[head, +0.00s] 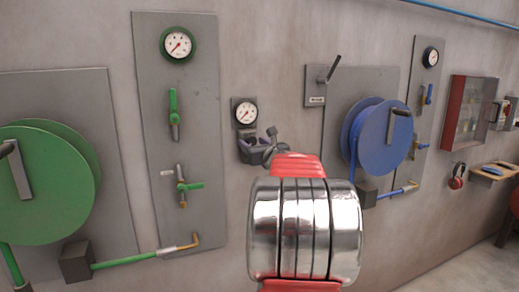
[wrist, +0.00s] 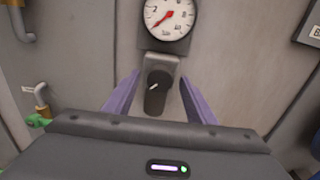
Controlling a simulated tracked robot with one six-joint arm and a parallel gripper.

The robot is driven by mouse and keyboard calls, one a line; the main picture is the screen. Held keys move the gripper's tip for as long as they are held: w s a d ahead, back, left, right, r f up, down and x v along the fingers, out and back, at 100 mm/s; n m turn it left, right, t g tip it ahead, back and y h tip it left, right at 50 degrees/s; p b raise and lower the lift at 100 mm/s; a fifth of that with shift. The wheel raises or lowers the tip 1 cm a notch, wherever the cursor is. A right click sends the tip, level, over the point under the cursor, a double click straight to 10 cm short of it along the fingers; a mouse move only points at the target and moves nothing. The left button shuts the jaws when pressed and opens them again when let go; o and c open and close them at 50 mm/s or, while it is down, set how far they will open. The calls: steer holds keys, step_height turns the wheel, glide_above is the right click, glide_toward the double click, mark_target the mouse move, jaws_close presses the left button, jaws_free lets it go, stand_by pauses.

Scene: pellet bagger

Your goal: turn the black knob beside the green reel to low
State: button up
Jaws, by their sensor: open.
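The green reel (head: 45,185) hangs on a wall plate at the left in the head view. The black knob (wrist: 160,78) sits below a white gauge (wrist: 170,17) in the wrist view. A short white mark on the knob lies left of its middle and slants toward the lower left. My gripper (wrist: 159,88) is open, its two purple fingers on either side of the knob with gaps showing. In the head view my gripper (head: 256,151) is at the wall under the small gauge (head: 246,112) and hides the knob. I see no contact. Setting labels are not readable.
A grey panel (head: 150,110) with a green-rimmed gauge (head: 178,44) and green valve handles (head: 190,186) stands left of my gripper. A lever plate (head: 315,88) and a blue reel (head: 384,138) are to the right.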

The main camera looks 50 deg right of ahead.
steer(key=v, duration=1.3)
steer(key=shift+s, duration=0.3)
steer(key=shift+a+f, duration=0.15)
steer(key=w+a+f+m+g+y, duration=0.1)
steer(key=w+a+f+m+g, duration=0.15)
steer(key=a+m, duration=0.7)
steer(key=w+a+f+m+g, duration=0.1)
steer(key=w+a+m, duration=0.3)
steer(key=a+m, duration=0.55)
steer(key=s+a+f+m+g+y, duration=0.2)
steer(key=s+a+f, duration=0.3)
steer(key=a, duration=0.5)
steer(key=s+a+f+m+g+y, duration=0.2)
steer(key=s+a+f+m, duration=0.3)
steer(key=a, duration=0.6)
steer(key=s+a+f+m+g+y, duration=0.2)
steer(key=s+a+f+m+y, duration=0.2)
steer(key=a, duration=0.7)
step_height(320, 180, down, 4)
steer(key=shift+s+a+r, duration=0.15)
steer(key=shift+s+a, duration=0.05)
steer(key=shift+s, duration=0.9)
